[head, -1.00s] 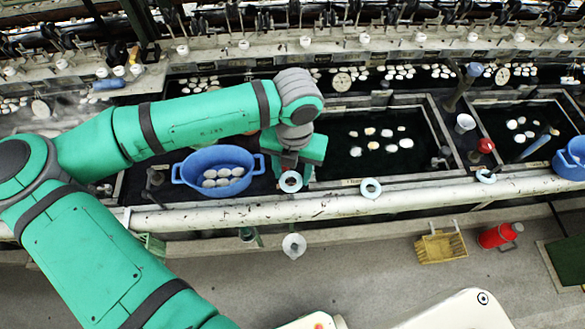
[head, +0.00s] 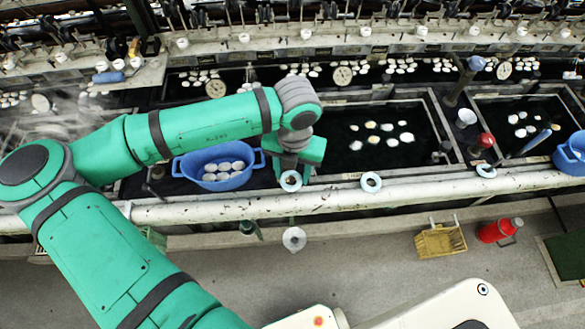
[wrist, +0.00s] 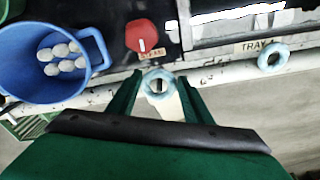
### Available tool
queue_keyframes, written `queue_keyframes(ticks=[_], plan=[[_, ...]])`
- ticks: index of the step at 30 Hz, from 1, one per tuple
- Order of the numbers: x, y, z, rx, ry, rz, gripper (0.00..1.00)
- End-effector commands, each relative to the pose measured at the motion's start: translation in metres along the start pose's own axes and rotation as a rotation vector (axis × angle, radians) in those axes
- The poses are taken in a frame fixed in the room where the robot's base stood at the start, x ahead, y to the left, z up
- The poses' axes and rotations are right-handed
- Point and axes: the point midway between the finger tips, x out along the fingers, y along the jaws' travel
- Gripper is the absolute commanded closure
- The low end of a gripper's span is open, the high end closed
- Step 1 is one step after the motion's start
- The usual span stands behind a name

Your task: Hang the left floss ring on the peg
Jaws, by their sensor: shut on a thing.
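The left floss ring (head: 291,181), a pale blue-white ring, is at the fingertips of my gripper (head: 291,175), by the front rail. In the wrist view my gripper (wrist: 160,82) is shut on the ring (wrist: 158,76), which lies between the two green fingers with its hole showing. Whether the ring touches the rail is unclear. A second floss ring (head: 371,182) is on the rail to the right, also in the wrist view (wrist: 272,57). A third ring (head: 486,171) is farther right. I cannot make out the peg for certain.
A blue basin (head: 230,182) with several white cocoons stands left of my gripper. A red knob (wrist: 141,36) is close behind the ring. The white rail (head: 420,192) runs along the front. A white disc-topped object (head: 294,239) and a yellow crate (head: 440,240) are below it.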

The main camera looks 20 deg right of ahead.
Motion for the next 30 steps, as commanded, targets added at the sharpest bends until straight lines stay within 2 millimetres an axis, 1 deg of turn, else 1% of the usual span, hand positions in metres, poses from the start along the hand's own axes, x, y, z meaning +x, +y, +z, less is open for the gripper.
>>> queue_keyframes(ticks=[5, 6, 8, 9, 17, 20, 23, 30], plan=[[0.000, -0.001, 0.000, 0.002, 0.000, 0.000, 0.65], [0.000, -0.001, 0.001, 0.003, 0.000, 0.000, 0.50], [0.000, -0.001, 0.001, 0.003, 0.000, 0.000, 0.35], [0.000, -0.001, 0.001, 0.003, 0.000, 0.000, 0.32], [-0.001, -0.001, 0.000, 0.002, 0.000, 0.000, 0.32], [-0.005, 0.000, 0.001, 0.000, -0.001, 0.000, 0.32], [-0.016, 0.000, 0.001, 0.000, -0.003, 0.000, 0.32], [-0.061, -0.001, 0.001, 0.001, -0.004, 0.000, 0.32]])
